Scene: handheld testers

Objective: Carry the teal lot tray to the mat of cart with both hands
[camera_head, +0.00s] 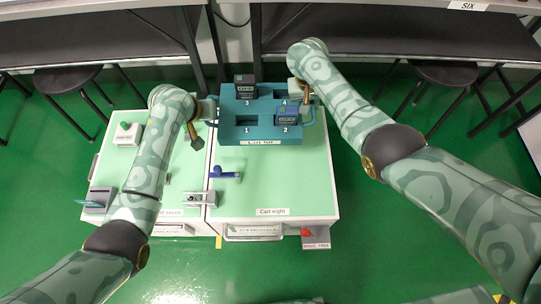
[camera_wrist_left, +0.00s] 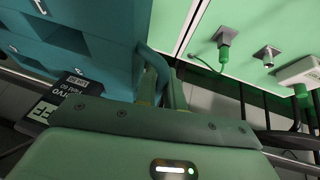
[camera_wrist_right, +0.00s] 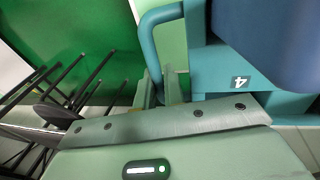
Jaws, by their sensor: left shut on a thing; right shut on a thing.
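The teal lot tray (camera_head: 232,132), labelled "Lot 50" in front, is over the back of the green mat (camera_head: 270,185) on "Cart eight". I cannot tell whether it touches the mat. Dark testers stand in slot 3 (camera_head: 245,88) and slot 2 (camera_head: 287,115); slot 1 looks empty. My left gripper (camera_head: 212,112) is shut on the tray's left handle, which shows in the left wrist view (camera_wrist_left: 155,62). My right gripper (camera_head: 304,98) is shut on the right handle, which shows in the right wrist view (camera_wrist_right: 147,38).
A blue handheld item (camera_head: 225,173) and a grey fixture (camera_head: 200,199) lie near the seam with the left cart. A white box (camera_head: 127,134) stands on the left cart. Black stools (camera_head: 440,75) and dark benches stand behind.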

